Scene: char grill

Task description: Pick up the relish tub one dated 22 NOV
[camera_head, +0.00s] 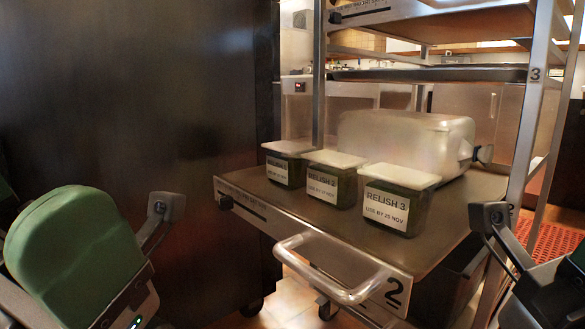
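Three tubs with white lids and green contents stand in a row on the shelf marked 2. The relish 1 tub (284,168) is at the far left; the small date on its label is too blurred to read surely. The relish 2 tub (328,183) is in the middle, with a use-by date I cannot read surely. The relish 3 tub (393,206) is nearest, its label seeming to read 25 NOV. My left gripper (164,208) is at lower left and my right gripper (495,214) at lower right, both apart from the tubs; their fingers are only partly visible.
The shelf (300,228) has a metal front handle (335,280). A large pale container (405,143) lies behind the tubs. A rack post (532,120) stands at right, and a shelf marked 3 (430,74) hangs above. A dark panel (130,100) fills the left.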

